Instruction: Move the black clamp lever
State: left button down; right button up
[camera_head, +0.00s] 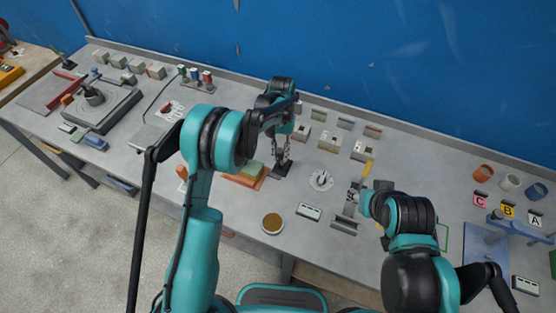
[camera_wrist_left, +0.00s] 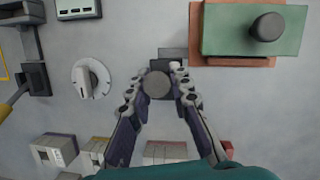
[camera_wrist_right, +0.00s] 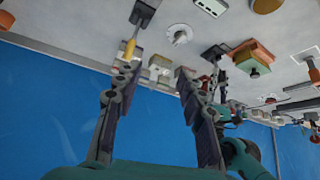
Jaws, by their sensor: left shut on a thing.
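The black clamp lever (camera_head: 282,169) stands on the grey bench near the middle, with a dark base. My left gripper (camera_head: 283,157) reaches down over it. In the left wrist view its round grey knob (camera_wrist_left: 158,86) sits between the fingers of the left gripper (camera_wrist_left: 161,72), which are closed on it from both sides. The lever's shaft is hidden under the knob and fingers. My right gripper (camera_wrist_right: 155,70) is open and empty in the right wrist view, its fingers wide apart near a yellow-handled lever (camera_wrist_right: 130,48).
A green block with a dark knob (camera_wrist_left: 265,27) lies on an orange plate beside the lever. A white round dial (camera_head: 320,180) is on its other side. Several small boxes stand behind, near the blue wall (camera_head: 400,60). A brown disc (camera_head: 272,223) lies near the front edge.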

jog(key=shift+f, duration=0.3)
jog(key=shift+w+a, duration=0.15)
jog(key=c, duration=0.9)
jog(key=w+a+f+n, duration=0.1)
jog(key=w+a+n, duration=0.1)
jog(key=a, duration=0.1)
jog(key=w+a+n, duration=0.2)
jog(key=w+a, duration=0.1)
jog(key=a, duration=0.1)
jog(key=w+a+f+n, duration=0.1)
jog(key=w+a, duration=0.2)
jog(key=a, duration=0.1)
jog(key=shift+f+n+y, duration=0.3)
jog(key=shift+n, duration=0.1)
grip_shut()
jog(key=n, duration=0.5)
send_near(281, 157)
jog(key=s+a+r, duration=0.1)
jog(key=s+a, duration=0.1)
jog(key=s, duration=0.4)
jog(key=w+f, duration=0.7)
jog(key=w, duration=0.3)
jog(key=shift+d+y, duration=0.3)
jog(key=shift+y, duration=0.1)
